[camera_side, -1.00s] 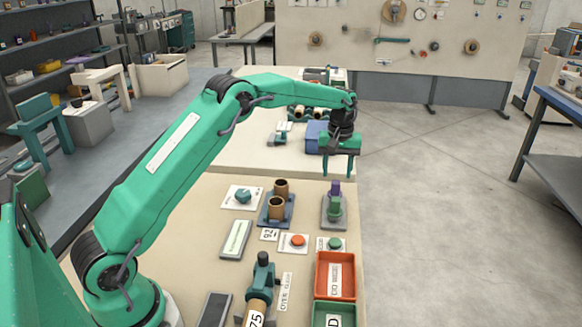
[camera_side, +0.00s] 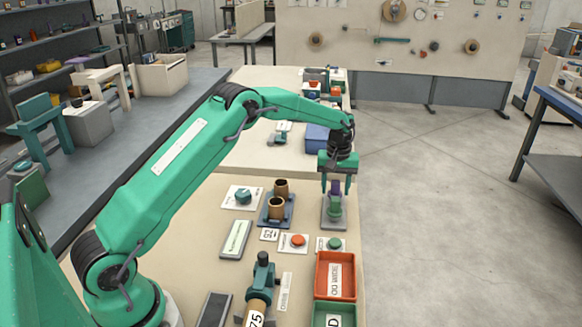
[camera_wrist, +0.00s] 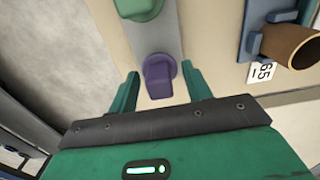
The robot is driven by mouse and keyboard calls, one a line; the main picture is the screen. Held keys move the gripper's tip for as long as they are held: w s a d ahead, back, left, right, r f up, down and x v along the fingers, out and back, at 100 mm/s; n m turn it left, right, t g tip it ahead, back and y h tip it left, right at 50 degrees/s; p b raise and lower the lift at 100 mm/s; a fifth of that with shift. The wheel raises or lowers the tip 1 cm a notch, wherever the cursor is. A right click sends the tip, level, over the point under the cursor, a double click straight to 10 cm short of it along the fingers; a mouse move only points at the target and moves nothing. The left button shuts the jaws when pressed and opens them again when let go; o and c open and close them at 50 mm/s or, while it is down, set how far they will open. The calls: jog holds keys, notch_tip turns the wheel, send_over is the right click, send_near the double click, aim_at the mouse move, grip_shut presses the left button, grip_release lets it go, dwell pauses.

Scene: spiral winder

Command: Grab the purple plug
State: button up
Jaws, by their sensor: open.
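The purple plug (camera_side: 335,187) stands upright at the back of a small grey base plate (camera_side: 327,221) on the bench, behind a green plug (camera_side: 335,206). My gripper (camera_side: 337,188) points down over it, open, with one finger on either side of the plug. In the wrist view the purple plug (camera_wrist: 158,75) shows between the fingertips of my gripper (camera_wrist: 160,82), with a gap on each side. The green plug (camera_wrist: 139,8) is at the top edge of that view.
A blue holder with two brown tubes (camera_side: 277,207) stands left of the plugs; one tube (camera_wrist: 290,44) shows in the wrist view. A blue box (camera_side: 317,138) stands behind.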

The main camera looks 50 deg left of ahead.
jog(key=shift+f, duration=1)
jog(key=shift+c, duration=0.4)
jog(key=c, duration=0.7)
